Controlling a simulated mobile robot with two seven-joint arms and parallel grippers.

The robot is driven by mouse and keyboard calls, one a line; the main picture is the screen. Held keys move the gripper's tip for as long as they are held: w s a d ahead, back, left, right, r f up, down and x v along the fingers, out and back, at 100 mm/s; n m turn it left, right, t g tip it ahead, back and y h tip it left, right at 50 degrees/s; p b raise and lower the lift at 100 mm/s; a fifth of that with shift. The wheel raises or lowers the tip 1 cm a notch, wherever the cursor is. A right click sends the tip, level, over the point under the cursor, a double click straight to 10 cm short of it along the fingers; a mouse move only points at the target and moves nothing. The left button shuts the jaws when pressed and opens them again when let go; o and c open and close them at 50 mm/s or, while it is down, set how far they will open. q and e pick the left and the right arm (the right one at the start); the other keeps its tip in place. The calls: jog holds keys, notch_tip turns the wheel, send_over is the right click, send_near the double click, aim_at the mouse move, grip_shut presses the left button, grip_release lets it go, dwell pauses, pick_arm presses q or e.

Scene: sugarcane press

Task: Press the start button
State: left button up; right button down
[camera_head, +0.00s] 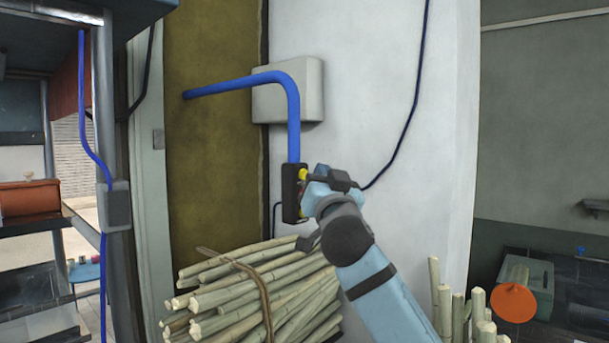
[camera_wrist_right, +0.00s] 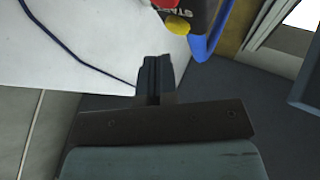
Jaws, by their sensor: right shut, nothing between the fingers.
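A dark control box (camera_head: 291,192) hangs at the lower end of a blue pipe (camera_head: 293,120). A yellow button (camera_head: 303,174) shows near its top. In the right wrist view the box (camera_wrist_right: 202,12) carries partly cut-off lettering, a red button (camera_wrist_right: 167,3) and a yellow button (camera_wrist_right: 178,26). My right gripper (camera_head: 308,180) is shut and empty, at the right side of the box. In the wrist view its fingertips (camera_wrist_right: 155,60) lie just below and left of the yellow button; I cannot tell whether they touch the box. My left gripper is not in view.
A tied bundle of sugarcane (camera_head: 250,290) lies below the control box. More upright canes (camera_head: 445,300) stand at the right. A grey wall box (camera_head: 290,95) is behind the pipe. A dark cable (camera_head: 415,90) runs down the white wall.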

jog(key=s+d, duration=0.2)
jog(key=d, duration=0.1)
jog(key=shift+s+d+p, duration=0.3)
jog(key=shift+p, duration=0.05)
dwell(0.5)
